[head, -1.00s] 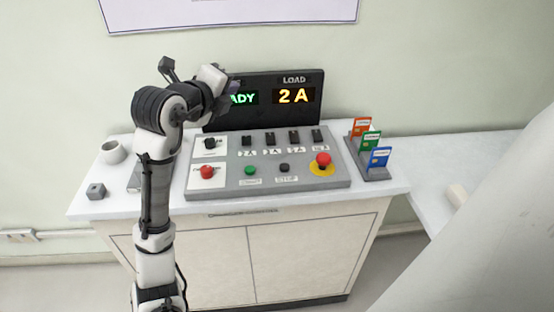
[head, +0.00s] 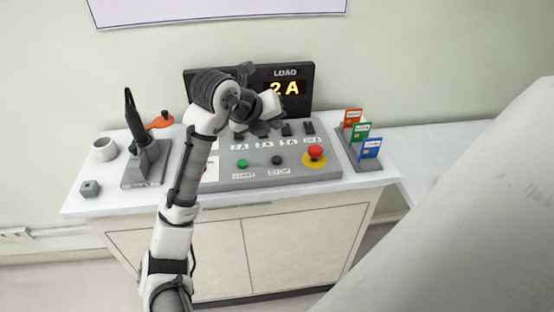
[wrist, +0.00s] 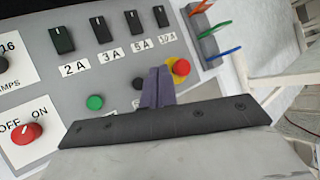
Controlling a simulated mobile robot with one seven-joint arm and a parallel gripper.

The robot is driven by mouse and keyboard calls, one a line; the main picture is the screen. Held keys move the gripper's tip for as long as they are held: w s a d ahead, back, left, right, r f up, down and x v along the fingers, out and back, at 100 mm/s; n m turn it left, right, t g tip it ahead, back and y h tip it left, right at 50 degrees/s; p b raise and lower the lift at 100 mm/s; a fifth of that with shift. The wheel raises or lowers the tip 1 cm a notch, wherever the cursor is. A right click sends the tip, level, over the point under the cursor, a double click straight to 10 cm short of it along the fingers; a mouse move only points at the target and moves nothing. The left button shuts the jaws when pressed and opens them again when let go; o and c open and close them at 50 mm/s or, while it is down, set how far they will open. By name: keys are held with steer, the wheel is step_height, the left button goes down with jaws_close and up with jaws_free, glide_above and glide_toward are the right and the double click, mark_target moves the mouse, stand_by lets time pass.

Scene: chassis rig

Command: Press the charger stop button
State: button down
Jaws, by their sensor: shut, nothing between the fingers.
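The black stop button (head: 277,160) is on the front row of the grey control panel (head: 240,178), with a STOP label below it. In the wrist view the dark stop button (wrist: 138,83) is partly covered by my fingers. My gripper (head: 266,128) is over the panel, behind and above the button in the head view. Its purple fingers (wrist: 157,86) are together and empty in the wrist view. They appear above the panel; I cannot tell the exact gap.
A green start button (head: 243,164) is left of the stop button, and a red emergency button (head: 315,153) is right. Several black switches line the panel behind. A card rack (head: 372,165) stands right; a black tool on a stand (head: 136,130) stands left.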

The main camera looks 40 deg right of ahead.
mark_target(274, 161)
step_height(274, 161, down, 8)
steer(key=b, duration=0.5)
steer(key=shift+b, duration=0.3)
stand_by(1.5)
steer(key=shift+f+b, duration=0.45)
steer(key=shift+f+b, duration=0.45)
stand_by(0.5)
stand_by(0.3)
steer(key=shift+r+p, duration=0.6)
steer(key=shift+r, duration=0.25)
steer(key=shift+r, duration=0.1)
steer(key=shift+r+p, duration=1.7)
steer(key=shift+r, duration=0.8)
steer(key=shift+f, duration=0.1)
